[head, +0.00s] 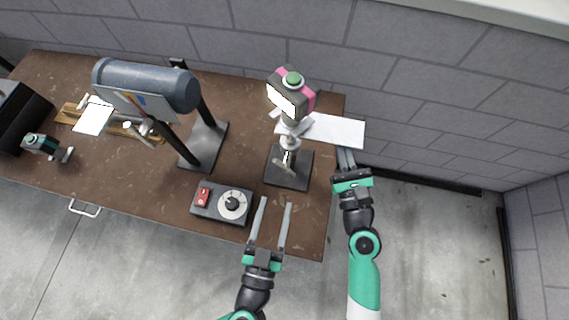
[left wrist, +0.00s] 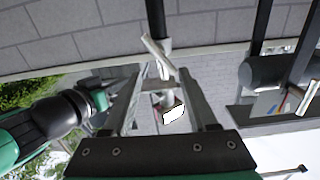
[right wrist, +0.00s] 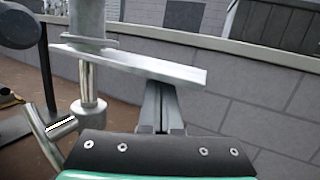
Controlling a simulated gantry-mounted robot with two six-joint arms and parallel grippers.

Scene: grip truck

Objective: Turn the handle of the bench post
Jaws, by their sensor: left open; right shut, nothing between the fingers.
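The bench post (head: 289,145) stands upright on a dark square base (head: 288,180) near the bench's right end. A pale bar that looks like its handle (head: 286,162) sits low on the post; it shows as a slanted silver bar in the left wrist view (left wrist: 158,56) and the right wrist view (right wrist: 42,140). My left gripper (head: 275,202) is open and empty, in front of the base and apart from the handle. My right gripper (head: 345,152) is shut and empty, right of the post, beside a pale flat plate (head: 340,131) at the post.
A black and pink device with a green top (head: 291,90) sits high on the post. A dial box with a red switch (head: 222,203) lies left of my left gripper. A grey cylinder on a stand (head: 148,84) is farther left. The wall (head: 430,110) is behind.

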